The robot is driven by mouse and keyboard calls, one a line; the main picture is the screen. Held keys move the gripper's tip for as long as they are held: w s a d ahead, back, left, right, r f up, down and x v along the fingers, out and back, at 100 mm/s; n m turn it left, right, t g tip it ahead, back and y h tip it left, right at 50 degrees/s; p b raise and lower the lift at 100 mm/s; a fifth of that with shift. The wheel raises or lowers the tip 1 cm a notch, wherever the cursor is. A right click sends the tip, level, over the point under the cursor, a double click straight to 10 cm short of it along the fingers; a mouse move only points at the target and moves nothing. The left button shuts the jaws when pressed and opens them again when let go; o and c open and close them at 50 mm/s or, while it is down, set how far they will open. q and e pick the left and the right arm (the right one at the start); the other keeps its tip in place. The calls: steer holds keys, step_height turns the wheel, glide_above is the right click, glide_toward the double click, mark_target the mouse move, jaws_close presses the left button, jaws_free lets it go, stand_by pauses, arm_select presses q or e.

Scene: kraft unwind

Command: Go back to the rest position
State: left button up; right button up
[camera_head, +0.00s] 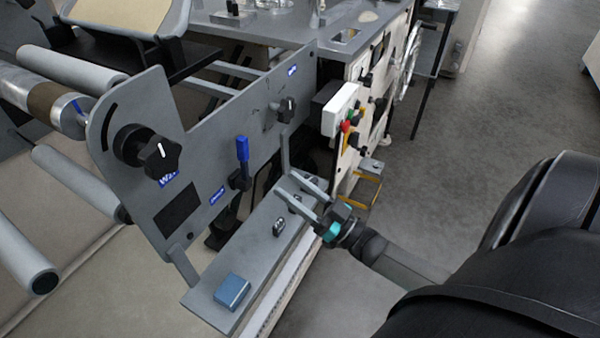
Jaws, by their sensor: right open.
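My right gripper (286,183) is open. Its two grey fingers point up-left over the far part of a narrow grey shelf (255,248), and nothing shows between them. Its arm comes in from the lower right. I cannot tell whether the fingers touch the shelf or the upright bar near them. My left gripper is out of view.
A grey machine side plate (130,205) carries a black star knob (160,155) and a blue-handled lever (242,150). A blue block (232,291) lies on the shelf's near end. A white button box (341,108) stands behind the gripper. Open floor (470,130) lies right.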

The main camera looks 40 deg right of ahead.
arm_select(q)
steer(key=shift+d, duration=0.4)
arm_select(e)
steer(key=shift+v, duration=0.9)
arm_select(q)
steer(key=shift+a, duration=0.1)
arm_select(e)
steer(key=s+f+m+g+h, duration=0.15)
steer(key=f+g+h, duration=0.25)
steer(key=f, duration=0.9)
steer(key=s+f+m+g+h, duration=0.1)
steer(key=s+f+g+h, duration=0.25)
steer(key=f, duration=0.85)
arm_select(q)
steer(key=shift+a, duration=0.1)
arm_select(e)
steer(key=s+a+f+n+g, duration=0.1)
steer(key=s+a+f+g, duration=0.1)
steer(key=s+f+g, duration=0.3)
steer(key=s+a+f+n+g, duration=0.1)
steer(key=s+a+f+g, duration=0.2)
steer(key=s+f, duration=0.9)
steer(key=s+g, duration=0.3)
steer(key=s, duration=0.2)
steer(key=shift+h, duration=0.35)
